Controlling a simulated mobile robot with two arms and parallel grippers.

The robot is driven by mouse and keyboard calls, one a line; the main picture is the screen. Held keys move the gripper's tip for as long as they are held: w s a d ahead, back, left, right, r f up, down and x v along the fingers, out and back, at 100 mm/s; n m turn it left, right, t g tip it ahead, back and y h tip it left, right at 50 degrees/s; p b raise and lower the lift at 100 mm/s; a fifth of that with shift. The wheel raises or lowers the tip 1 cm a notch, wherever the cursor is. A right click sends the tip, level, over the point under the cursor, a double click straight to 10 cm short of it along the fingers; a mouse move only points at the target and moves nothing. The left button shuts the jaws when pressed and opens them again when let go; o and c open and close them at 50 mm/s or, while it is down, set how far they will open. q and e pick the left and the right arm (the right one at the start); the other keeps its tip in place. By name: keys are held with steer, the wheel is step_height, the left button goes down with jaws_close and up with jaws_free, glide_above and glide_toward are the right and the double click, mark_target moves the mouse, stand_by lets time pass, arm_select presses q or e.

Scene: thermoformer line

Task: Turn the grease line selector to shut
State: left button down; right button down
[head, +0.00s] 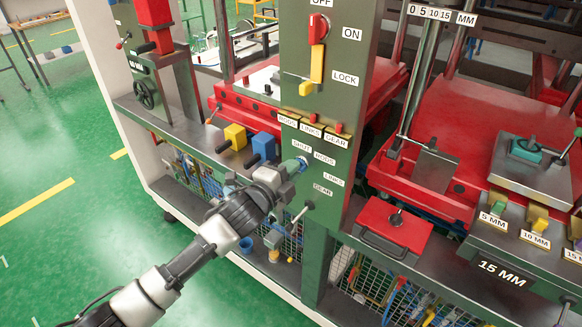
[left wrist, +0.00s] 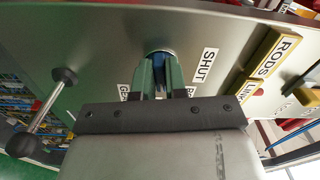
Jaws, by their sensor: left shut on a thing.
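The grease line selector is a small blue-teal knob (head: 302,161) on the dark green panel (head: 333,95). The labels SHUT (head: 301,146), RODS (head: 325,159), LINKS (head: 333,181) and GEAR (head: 322,189) stand around it. My left gripper (head: 297,168) reaches the panel from the lower left and is shut on the knob. In the left wrist view its two green fingers (left wrist: 161,78) flank the blue knob (left wrist: 159,58), with the SHUT label (left wrist: 206,66) to the right. The fingers hide most of the knob, so I cannot tell where it points. My right gripper is not in view.
A ball-ended lever (head: 301,213) sticks out just below the selector; it also shows in the left wrist view (left wrist: 47,105). A blue block handle (head: 263,147) and a yellow one (head: 235,136) lie left of the panel. A red lidded box (head: 393,228) is at right.

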arm_select(q)
steer(key=shift+s+d+f+n+p, duration=0.1)
steer(key=shift+n+p, duration=0.3)
steer(key=shift+n, duration=2.25)
steer(key=shift+s+d+f+n+p, duration=0.1)
steer(key=shift+n+p, duration=0.25)
steer(key=shift+n, duration=2.25)
steer(key=shift+f+n+p, duration=0.1)
steer(key=shift+n+p, duration=0.3)
steer(key=shift+n, duration=2.25)
steer(key=c, duration=1.2)
jaws_free()
steer(key=shift+o, duration=0.2)
steer(key=b+v, duration=0.2)
steer(key=v, duration=0.8)
steer(key=shift+s+a+b, duration=0.25)
steer(key=shift+s+b, duration=0.05)
